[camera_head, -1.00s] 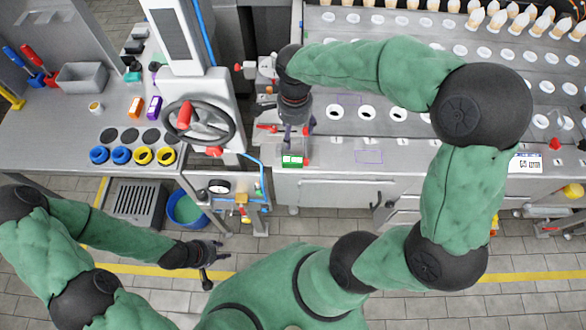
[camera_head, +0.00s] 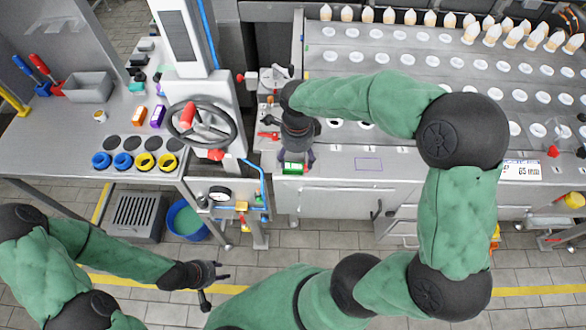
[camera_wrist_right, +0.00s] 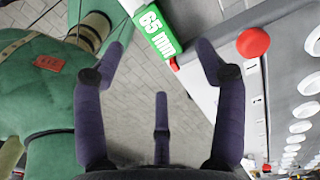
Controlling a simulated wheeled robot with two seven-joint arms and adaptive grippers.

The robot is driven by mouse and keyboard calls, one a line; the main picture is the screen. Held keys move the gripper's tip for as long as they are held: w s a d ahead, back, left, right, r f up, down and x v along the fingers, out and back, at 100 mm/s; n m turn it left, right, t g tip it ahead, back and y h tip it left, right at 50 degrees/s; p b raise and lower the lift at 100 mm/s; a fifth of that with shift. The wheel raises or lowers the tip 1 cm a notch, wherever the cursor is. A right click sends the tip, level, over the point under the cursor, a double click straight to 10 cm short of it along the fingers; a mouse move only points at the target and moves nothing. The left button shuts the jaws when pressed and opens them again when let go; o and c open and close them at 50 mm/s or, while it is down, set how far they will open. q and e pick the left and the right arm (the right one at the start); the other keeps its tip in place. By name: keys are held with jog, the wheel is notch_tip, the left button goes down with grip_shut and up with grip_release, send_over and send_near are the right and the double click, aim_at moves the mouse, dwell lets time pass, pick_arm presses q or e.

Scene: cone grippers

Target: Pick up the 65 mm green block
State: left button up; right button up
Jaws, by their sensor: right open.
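The green block (camera_head: 293,168) sits at the front edge of the grey machine top in the head view. In the right wrist view the green block (camera_wrist_right: 157,34) shows at the top, with white "65 mm" lettering on it. My right gripper (camera_head: 297,157) is right by the block, its fingers partly hidden by the wrist. In the right wrist view my right gripper (camera_wrist_right: 159,62) has its three dark fingers spread with nothing between them, and the block lies beyond the fingertips. My left gripper (camera_head: 215,286) hangs over the floor at the lower left, fingers apart and empty.
A red knob (camera_wrist_right: 253,42) stands close to the right finger. A steering wheel (camera_head: 201,124) and a blue hose (camera_head: 256,170) are left of the block. Rows of white-rimmed holes (camera_head: 400,59) and pale cones (camera_head: 410,17) fill the machine top. Floor in front is open.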

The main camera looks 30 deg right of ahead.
aim_at(295, 168)
jog(key=shift+w+a+f+b, duration=0.15)
jog(key=shift+f+b, duration=0.5)
jog(key=shift+f, duration=1.95)
jog(key=shift+a, duration=0.1)
grip_shut()
jog(key=shift+r, duration=0.2)
